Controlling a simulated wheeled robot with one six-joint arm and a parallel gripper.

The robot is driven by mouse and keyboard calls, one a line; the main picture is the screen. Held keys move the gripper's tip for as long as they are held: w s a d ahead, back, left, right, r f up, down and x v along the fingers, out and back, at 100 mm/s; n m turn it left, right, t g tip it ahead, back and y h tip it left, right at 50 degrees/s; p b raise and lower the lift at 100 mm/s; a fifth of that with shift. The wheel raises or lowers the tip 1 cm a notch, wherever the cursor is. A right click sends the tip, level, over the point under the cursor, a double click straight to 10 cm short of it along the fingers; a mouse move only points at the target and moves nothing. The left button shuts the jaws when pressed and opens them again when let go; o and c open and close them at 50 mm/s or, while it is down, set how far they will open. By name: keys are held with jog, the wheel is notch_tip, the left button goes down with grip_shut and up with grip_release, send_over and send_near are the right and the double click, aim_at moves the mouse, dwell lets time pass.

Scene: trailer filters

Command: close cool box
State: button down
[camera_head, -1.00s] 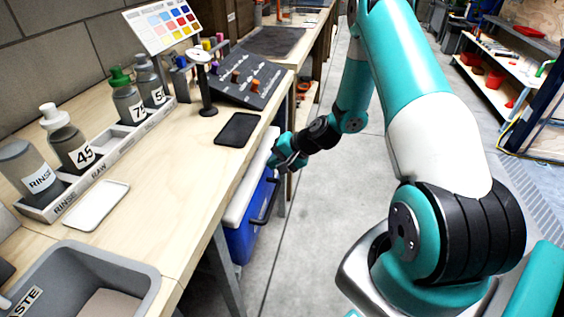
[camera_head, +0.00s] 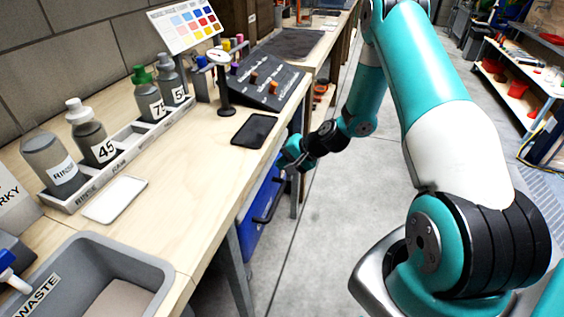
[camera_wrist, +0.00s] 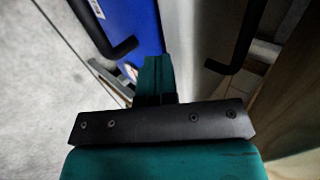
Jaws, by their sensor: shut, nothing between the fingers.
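The blue cool box (camera_head: 266,200) stands under the edge of the workbench in the head view, with a black handle (camera_head: 272,204) on its side. The bench hides much of it, and I cannot tell there how its lid sits. In the wrist view, its blue wall (camera_wrist: 136,22) is beyond my fingers, beside a pale grey surface (camera_wrist: 190,45) that may be the lid. Black bars show on both sides. My gripper (camera_head: 290,155) is at the bench edge, above the box's far end. Its teal fingers (camera_wrist: 155,80) are shut and empty; contact with the box is unclear.
The wooden bench (camera_head: 190,195) holds a rack of bottles (camera_head: 95,142), a black pad (camera_head: 254,130), a white tray (camera_head: 115,199) and a grey waste bin (camera_head: 150,275). Bare concrete floor (camera_head: 330,220) lies right of the box. Shelves stand at the far right.

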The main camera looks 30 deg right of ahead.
jog(key=s+d+r+t+y+b, duration=0.1)
jog(key=s+d+r, duration=0.2)
jog(key=s, duration=0.2)
jog(key=s+d+r+t, duration=0.1)
jog(key=s+d+r, duration=0.2)
jog(key=s+d, duration=0.15)
jog(key=shift+y, duration=0.3)
jog(key=x, duration=0.4)
jog(key=r+x, duration=0.1)
jog(key=x, duration=0.3)
jog(key=a+b+x, duration=0.1)
jog(key=x, duration=0.4)
jog(key=shift+w+r, duration=0.25)
jog(key=shift+w+a, duration=0.25)
jog(key=shift+w, duration=0.15)
